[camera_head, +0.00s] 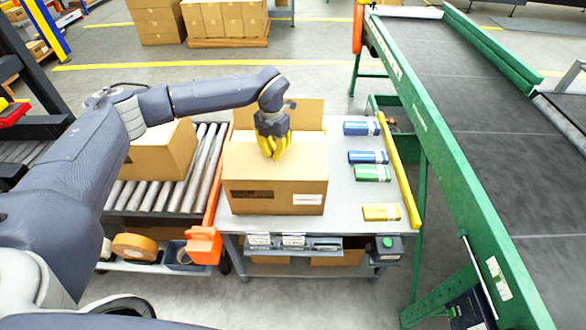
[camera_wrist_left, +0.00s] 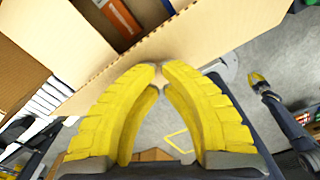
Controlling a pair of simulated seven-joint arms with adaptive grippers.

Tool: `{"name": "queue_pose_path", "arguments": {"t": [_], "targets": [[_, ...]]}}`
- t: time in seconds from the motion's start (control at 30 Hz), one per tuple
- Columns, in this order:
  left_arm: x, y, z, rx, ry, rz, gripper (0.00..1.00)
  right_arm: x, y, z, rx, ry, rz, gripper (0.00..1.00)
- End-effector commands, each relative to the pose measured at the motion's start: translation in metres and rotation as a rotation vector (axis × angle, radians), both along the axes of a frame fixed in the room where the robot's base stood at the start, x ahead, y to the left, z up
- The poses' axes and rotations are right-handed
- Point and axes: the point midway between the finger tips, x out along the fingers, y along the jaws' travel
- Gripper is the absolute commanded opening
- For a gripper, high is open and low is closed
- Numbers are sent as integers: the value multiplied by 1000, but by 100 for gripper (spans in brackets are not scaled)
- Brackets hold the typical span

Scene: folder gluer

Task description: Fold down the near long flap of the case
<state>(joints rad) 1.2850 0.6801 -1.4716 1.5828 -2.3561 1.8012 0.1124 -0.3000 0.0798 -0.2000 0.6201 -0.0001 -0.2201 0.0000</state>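The brown cardboard case (camera_head: 275,195) stands on the grey work table. Its far flap (camera_head: 300,115) stands upright behind my left gripper. A lighter cardboard panel (camera_head: 250,160), seemingly the near long flap, covers most of the top in the head view. My left gripper (camera_head: 276,154) has its yellow fingers down over this panel. In the left wrist view its fingertips (camera_wrist_left: 160,68) come together at a cardboard edge, with nothing seen between them. An orange item (camera_wrist_left: 118,15) shows inside the case, so the top is partly open.
Blue, green and yellow packs (camera_head: 372,173) lie right of the case, beside a yellow rail (camera_head: 398,170). A green-framed conveyor (camera_head: 425,130) runs along the right. Left is a roller conveyor (camera_head: 190,175) with another box (camera_head: 160,150). An orange holder (camera_head: 204,245) hangs near the table's left corner.

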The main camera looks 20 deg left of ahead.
Motion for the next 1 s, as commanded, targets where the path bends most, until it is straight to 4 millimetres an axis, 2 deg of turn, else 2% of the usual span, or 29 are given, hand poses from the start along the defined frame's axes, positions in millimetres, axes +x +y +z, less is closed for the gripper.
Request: {"name": "queue_pose_path", "arguments": {"t": [0.23, 0.6, 1.0], "targets": [[13, 4, -11, 0, 1, 1, 0, 0, 0, 0, 0, 0, 0, 0], [15, 5, -13, 0, 0, 1, 0, 0, 0, 0, 0, 0, 0, 0], [27, 8, -30, 0, 0, 0, 0, 0, 0, 0, 0, 0, 0, 0]]}}
